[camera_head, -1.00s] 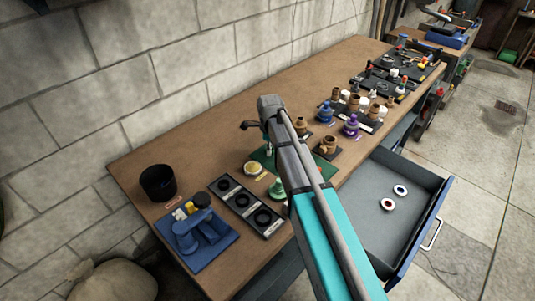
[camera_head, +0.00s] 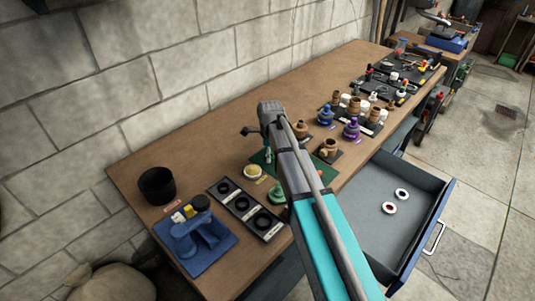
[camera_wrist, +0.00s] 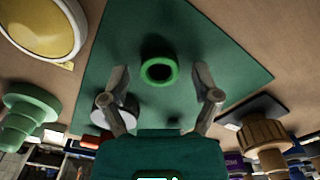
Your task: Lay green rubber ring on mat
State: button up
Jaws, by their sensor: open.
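The green rubber ring (camera_wrist: 159,70) shows in the wrist view against the green mat (camera_wrist: 105,55), well inside the mat's edges. Its dark round opening faces the camera. I cannot tell for sure whether it lies fully flat. My gripper (camera_wrist: 163,76) is open, with one finger on each side of the ring and a gap at both sides. In the head view my arm hides the ring and much of the mat (camera_head: 259,158).
A yellow-topped round dish (camera_wrist: 45,22) and a green stepped piece (camera_wrist: 28,118) stand beside the mat. A brown ribbed fitting (camera_wrist: 266,132) is on the other side. A black tray of rings (camera_head: 246,208) and an open drawer (camera_head: 375,187) flank the area.

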aim_at(272, 157)
jog(key=shift+r, duration=0.15)
notch_tip(272, 157, up, 12)
jog(key=p, duration=1.2)
dwell(0.4)
dwell(0.6)
jog(key=s+d+n, duration=0.7)
jog(key=s+n, duration=0.3)
jog(key=s+d+n, duration=0.7)
jog(key=s+n, duration=0.2)
jog(key=s, duration=0.2)
jog(key=shift+d+n, duration=0.25)
jog(key=shift+n, duration=0.15)
